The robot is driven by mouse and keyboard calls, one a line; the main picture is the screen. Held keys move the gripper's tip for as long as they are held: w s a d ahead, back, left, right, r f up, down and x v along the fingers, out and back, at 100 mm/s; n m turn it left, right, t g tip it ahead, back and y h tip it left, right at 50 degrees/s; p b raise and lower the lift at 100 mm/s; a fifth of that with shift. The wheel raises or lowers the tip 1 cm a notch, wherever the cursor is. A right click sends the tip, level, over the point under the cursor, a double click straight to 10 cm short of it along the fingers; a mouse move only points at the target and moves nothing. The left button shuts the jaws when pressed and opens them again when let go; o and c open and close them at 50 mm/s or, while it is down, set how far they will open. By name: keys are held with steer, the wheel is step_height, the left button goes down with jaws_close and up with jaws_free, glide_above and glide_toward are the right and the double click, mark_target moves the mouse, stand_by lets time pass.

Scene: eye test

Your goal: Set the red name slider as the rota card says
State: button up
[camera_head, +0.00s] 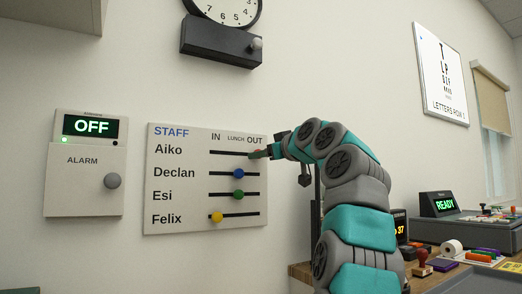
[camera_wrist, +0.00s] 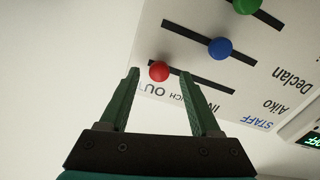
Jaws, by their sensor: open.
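The white staff board (camera_head: 180,222) hangs on the wall with rows for Aiko, Declan, Esi and Felix, under IN, LUNCH and OUT. The red slider knob (camera_wrist: 159,71) is in Aiko's row at the OUT end of its slot. In the head view my gripper mostly hides it. My gripper (camera_head: 262,154) is open at that end. In the wrist view the fingers of my gripper (camera_wrist: 160,73) stand on either side of the red knob, with gaps showing. No rota card can be made out in either view.
The blue knob (camera_head: 238,174) and green knob (camera_head: 238,194) sit mid-slot, near LUNCH; the yellow knob (camera_head: 217,217) is at IN. An alarm box (camera_head: 84,180) reading OFF is left of the board. A clock (camera_head: 225,12) hangs above. A cluttered desk (camera_head: 435,277) is at right.

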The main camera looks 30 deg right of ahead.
steer(key=shift+w+d, duration=0.1)
steer(key=shift+w, duration=0.8)
jaws_close()
stand_by(0.8)
